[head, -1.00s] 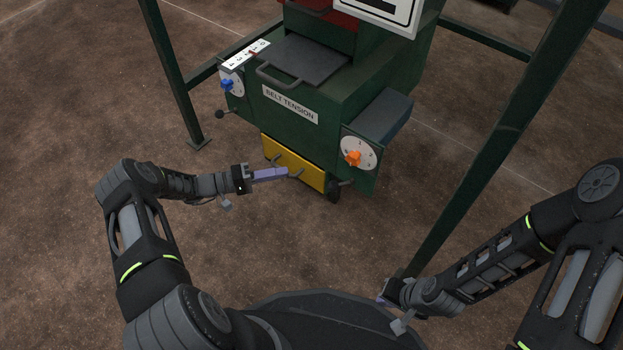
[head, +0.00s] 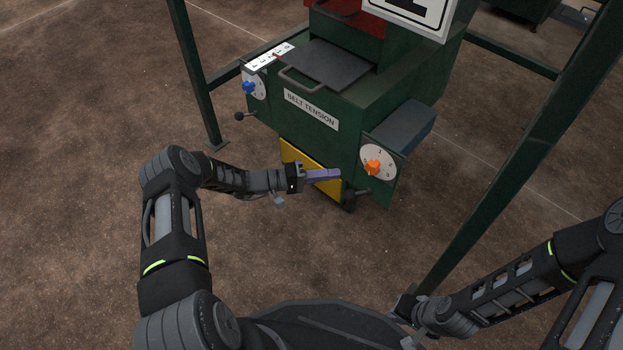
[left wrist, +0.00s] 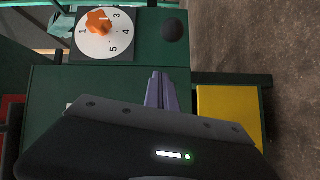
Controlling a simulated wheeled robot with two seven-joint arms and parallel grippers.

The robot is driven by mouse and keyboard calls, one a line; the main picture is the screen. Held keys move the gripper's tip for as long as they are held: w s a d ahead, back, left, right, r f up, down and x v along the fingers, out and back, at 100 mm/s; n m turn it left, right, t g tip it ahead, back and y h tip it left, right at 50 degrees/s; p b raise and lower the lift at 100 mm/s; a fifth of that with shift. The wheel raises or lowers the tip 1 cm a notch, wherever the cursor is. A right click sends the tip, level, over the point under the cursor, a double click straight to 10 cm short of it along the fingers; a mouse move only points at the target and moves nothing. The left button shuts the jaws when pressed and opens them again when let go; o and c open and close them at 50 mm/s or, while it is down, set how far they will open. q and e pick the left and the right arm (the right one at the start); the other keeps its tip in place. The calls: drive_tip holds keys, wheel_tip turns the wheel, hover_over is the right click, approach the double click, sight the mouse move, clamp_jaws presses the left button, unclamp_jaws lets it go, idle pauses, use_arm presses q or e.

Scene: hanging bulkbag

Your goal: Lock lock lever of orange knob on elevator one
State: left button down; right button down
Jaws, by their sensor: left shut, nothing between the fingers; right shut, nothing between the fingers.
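The orange knob (head: 373,167) sits on a white numbered dial on the right of the green machine's front; it also shows in the left wrist view (left wrist: 100,21). Its lock lever (head: 359,194) is below the dial, with a dark ball end that shows in the left wrist view (left wrist: 173,29). My left gripper (head: 338,174) is shut and empty, in front of the yellow panel, just left of the lever and apparently apart from it. Its purple fingers (left wrist: 161,90) point towards the ball in the wrist view. My right gripper (head: 394,316) is shut and empty, low near my base.
A blue knob (head: 249,87) with its own lever (head: 240,116) is on the machine's left side. The yellow panel (head: 290,155) is below the BELT TENSION label. Green frame posts (head: 500,165) stand either side. Brown floor in front is clear.

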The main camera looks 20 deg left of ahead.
sight(358, 194)
use_arm(q)
drive_tip(key=shift+s+d+f, duration=0.2)
drive_tip(key=shift+s+d, duration=0.5)
drive_tip(key=shift+s+d+f, duration=0.2)
drive_tip(key=shift+s+d, duration=0.5)
